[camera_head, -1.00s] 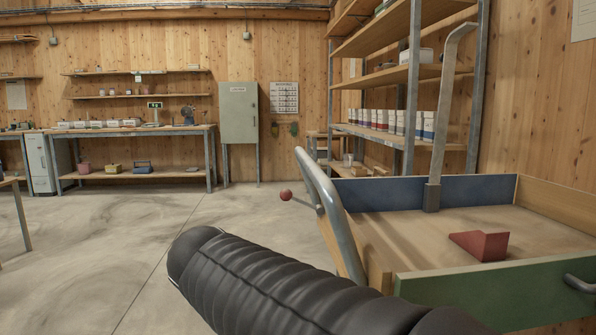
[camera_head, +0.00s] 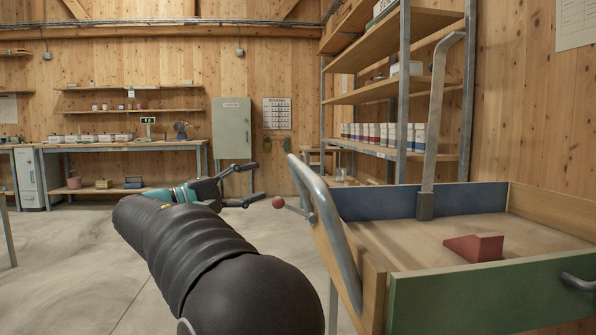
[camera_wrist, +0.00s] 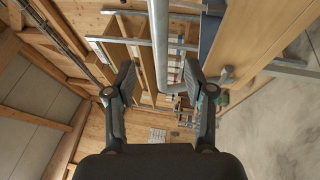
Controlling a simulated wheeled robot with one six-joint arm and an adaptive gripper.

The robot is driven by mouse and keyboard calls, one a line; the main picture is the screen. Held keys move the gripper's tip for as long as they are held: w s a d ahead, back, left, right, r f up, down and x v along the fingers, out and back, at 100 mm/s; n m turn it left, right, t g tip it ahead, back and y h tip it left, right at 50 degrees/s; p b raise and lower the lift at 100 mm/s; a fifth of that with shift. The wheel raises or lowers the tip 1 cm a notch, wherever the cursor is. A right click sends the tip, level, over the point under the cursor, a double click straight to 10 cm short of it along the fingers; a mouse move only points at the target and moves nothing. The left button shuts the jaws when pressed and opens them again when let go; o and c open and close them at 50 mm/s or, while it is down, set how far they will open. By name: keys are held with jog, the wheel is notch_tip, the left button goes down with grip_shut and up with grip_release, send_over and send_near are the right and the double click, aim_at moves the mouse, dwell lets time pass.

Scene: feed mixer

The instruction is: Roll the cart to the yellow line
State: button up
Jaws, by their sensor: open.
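The cart (camera_head: 490,285) stands at the right in the head view, an open wooden box with a green near side and a blue far side. Its grey tube handle (camera_head: 330,225) rises at its left end. A red ball knob (camera_head: 278,202) on a short rod sticks out left beside the handle. My gripper (camera_head: 256,183) is open and empty, just left of and slightly above the knob in that view, apart from the handle. In the wrist view, my open gripper (camera_wrist: 160,75) shows a grey tube (camera_wrist: 160,40) between its fingers, apparently beyond them. No yellow line is visible.
A red wedge (camera_head: 475,247) lies in the cart, and a bent grey bar (camera_head: 437,120) stands at its far side. Shelving (camera_head: 405,100) with tubs stands behind the cart. A workbench (camera_head: 120,147) and a grey cabinet (camera_head: 231,128) line the back wall. Open concrete floor lies left.

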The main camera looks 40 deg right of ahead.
aim_at(295, 170)
jog(key=x, duration=1.2)
jog(key=shift+d+f, duration=0.1)
grip_shut()
